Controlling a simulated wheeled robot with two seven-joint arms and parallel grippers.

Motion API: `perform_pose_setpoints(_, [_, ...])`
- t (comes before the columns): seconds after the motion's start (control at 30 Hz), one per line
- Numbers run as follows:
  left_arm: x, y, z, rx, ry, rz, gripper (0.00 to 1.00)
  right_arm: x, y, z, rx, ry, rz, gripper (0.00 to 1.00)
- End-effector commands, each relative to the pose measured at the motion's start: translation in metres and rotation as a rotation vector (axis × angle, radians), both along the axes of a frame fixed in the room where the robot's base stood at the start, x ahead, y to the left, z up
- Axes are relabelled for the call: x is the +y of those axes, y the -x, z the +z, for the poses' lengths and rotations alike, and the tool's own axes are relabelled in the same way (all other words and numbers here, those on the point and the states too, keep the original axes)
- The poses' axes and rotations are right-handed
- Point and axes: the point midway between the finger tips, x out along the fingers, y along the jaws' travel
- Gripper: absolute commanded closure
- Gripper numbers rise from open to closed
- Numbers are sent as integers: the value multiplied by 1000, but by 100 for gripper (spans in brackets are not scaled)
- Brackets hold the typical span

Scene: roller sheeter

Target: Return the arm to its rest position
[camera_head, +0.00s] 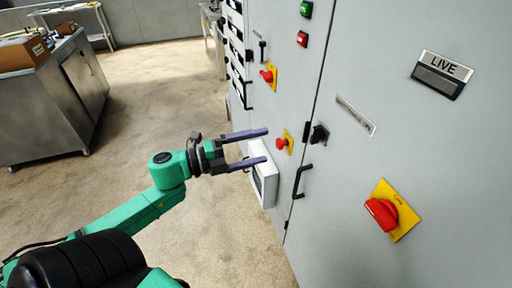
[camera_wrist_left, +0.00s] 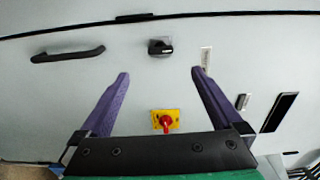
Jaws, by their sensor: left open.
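My left arm is green and reaches in from the lower left in the head view. Its left gripper (camera_head: 258,146) has two purple fingers, spread apart with nothing between them. The fingers point right at the grey cabinet front (camera_head: 345,175), close to a small red knob on a yellow plate (camera_head: 288,142). In the left wrist view the gripper (camera_wrist_left: 160,75) is open, and the red knob on its yellow plate (camera_wrist_left: 166,121) shows between the finger bases. I cannot tell whether the fingers touch the cabinet. My right gripper is in neither view.
The cabinet carries a black rotary switch (camera_head: 319,134), a black handle (camera_head: 302,181), a large red switch (camera_head: 382,213), a green button (camera_head: 306,9) and a LIVE sign (camera_head: 442,72). A white box (camera_head: 264,175) sits beneath the gripper. A steel bench (camera_head: 57,98) stands left; floor between is clear.

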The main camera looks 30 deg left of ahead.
Motion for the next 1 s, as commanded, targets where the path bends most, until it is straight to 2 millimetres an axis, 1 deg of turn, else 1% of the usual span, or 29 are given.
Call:
perform_pose_setpoints(0.43, [1, -1, -1, 2, 1, 3, 0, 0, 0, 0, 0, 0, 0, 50])
perform_pose_setpoints(0.47, [3, -2, -3, 7, 5, 11, 0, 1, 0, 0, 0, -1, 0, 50])
perform_pose_setpoints(0.5, [10, -5, -8, 20, 17, 34, 0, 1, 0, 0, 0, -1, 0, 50])
perform_pose_setpoints(0.57, [28, -12, -24, 61, 53, 97, 0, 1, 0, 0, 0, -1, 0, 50])
perform_pose_setpoints(0.67, [80, -23, -79, 184, 157, 278, 0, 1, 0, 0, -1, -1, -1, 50])
perform_pose_setpoints(0.7, [102, -24, -110, 249, 209, 366, 0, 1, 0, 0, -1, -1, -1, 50])
perform_pose_setpoints(0.77, [132, -20, -159, 352, 286, 496, 0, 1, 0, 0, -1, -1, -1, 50])
perform_pose_setpoints(0.8, [148, -13, -194, 421, 336, 576, 0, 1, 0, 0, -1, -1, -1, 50])
perform_pose_setpoints(0.87, [165, 2, -246, 528, 407, 693, 0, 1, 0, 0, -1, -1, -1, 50])
perform_pose_setpoints(0.9, [173, 16, -281, 601, 449, 766, 0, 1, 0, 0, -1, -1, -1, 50])
perform_pose_setpoints(0.97, [177, 40, -334, 715, 508, 871, 0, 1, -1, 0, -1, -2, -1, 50])
perform_pose_setpoints(1.0, [176, 58, -367, 791, 544, 938, 0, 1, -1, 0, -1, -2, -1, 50])
